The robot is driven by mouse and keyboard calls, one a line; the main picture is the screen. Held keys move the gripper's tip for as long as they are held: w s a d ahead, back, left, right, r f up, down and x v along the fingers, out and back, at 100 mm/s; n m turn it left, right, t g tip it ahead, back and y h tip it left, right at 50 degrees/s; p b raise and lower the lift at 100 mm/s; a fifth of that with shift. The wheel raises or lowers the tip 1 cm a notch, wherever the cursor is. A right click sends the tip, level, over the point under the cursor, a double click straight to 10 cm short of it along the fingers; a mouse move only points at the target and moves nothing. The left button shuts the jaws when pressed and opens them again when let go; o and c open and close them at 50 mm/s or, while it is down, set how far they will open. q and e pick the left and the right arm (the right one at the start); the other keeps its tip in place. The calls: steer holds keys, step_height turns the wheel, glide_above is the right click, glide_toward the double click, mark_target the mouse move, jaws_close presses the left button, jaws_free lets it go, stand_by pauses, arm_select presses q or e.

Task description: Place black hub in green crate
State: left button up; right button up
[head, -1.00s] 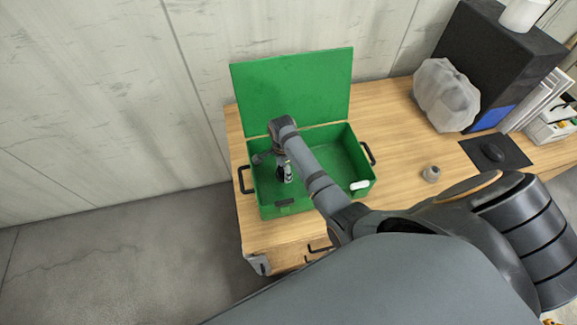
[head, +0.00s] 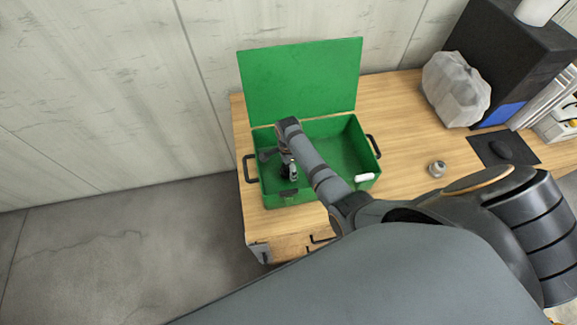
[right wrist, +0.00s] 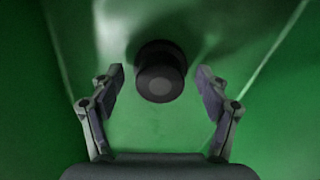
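The green crate (head: 345,135) stands on the wooden table with its lid raised at the back. My right gripper (head: 290,172) reaches down into the left part of the crate. In the right wrist view, the black hub (right wrist: 160,72) is a short dark cylinder against the green crate inside. It lies between and slightly beyond the fingers of my right gripper (right wrist: 159,78), which are spread, with a gap on each side of the hub. I cannot make out the hub in the head view. My left gripper is not in view.
A small grey round part (head: 437,168) sits on the table right of the crate. Farther right are a grey lumpy object (head: 455,90), a black box (head: 500,50) and a dark mat (head: 505,150). A white piece (head: 365,177) is at the crate's front right rim.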

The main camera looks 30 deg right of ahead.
steer(key=shift+r, duration=0.25)
step_height(320, 180, up, 12)
stand_by(0.4)
steer(key=shift+w+f, duration=0.1)
steer(key=shift+f, duration=0.05)
